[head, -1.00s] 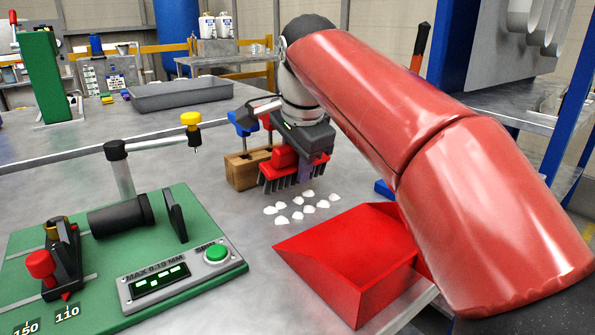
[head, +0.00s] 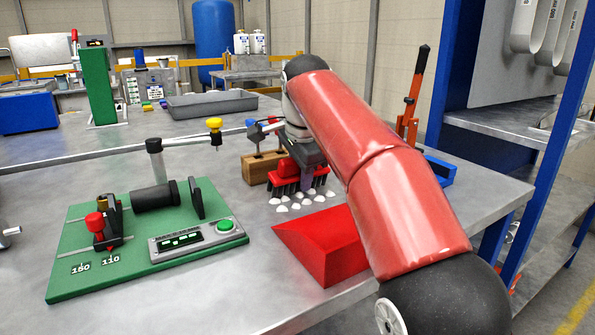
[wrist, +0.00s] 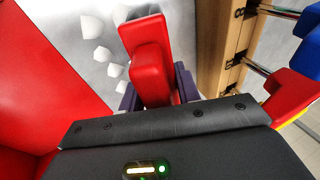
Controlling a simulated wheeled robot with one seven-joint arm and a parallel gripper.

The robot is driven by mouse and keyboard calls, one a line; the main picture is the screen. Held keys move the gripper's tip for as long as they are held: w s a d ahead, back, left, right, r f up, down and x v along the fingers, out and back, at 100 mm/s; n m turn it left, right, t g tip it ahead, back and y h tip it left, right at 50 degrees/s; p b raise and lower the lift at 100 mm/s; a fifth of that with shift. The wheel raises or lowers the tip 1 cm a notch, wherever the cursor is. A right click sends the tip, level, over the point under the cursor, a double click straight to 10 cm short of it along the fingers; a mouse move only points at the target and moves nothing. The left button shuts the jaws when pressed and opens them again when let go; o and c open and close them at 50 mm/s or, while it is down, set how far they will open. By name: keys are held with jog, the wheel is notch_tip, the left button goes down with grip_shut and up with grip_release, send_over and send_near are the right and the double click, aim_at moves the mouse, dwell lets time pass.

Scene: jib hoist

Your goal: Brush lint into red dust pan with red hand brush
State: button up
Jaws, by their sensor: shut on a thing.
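The red hand brush (head: 285,169) is held in my gripper (head: 306,178), with its dark bristles pointing down at the metal table. In the wrist view the red brush (wrist: 150,60) sits between the purple-grey fingers of my gripper (wrist: 157,88). Several white lint pieces (head: 295,207) lie on the table just in front of the bristles; some lint (wrist: 95,27) also shows left of the brush in the wrist view. The red dust pan (head: 320,245) stands nearer, towards the table's front edge, partly hidden by my arm. Its red surface (wrist: 45,75) fills the wrist view's left side.
A wooden block holding tools (head: 258,167) stands just behind the brush. A grey tray (head: 212,103) lies farther back. A blue item (head: 440,170) is right of my arm.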

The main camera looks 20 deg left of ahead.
jog(key=shift+s+d, duration=1.25)
jog(key=shift+d, duration=0.15)
jog(key=shift+s+d+f+b, duration=0.15)
jog(key=shift+d+b, duration=0.05)
jog(key=shift+b, duration=0.4)
jog(key=s+d+b, duration=0.2)
jog(key=d+b, duration=0.1)
jog(key=shift+s+b, duration=0.35)
jog(key=shift+d+r+p, duration=0.1)
jog(key=shift+r+p, duration=2.35)
jog(key=shift+r, duration=0.3)
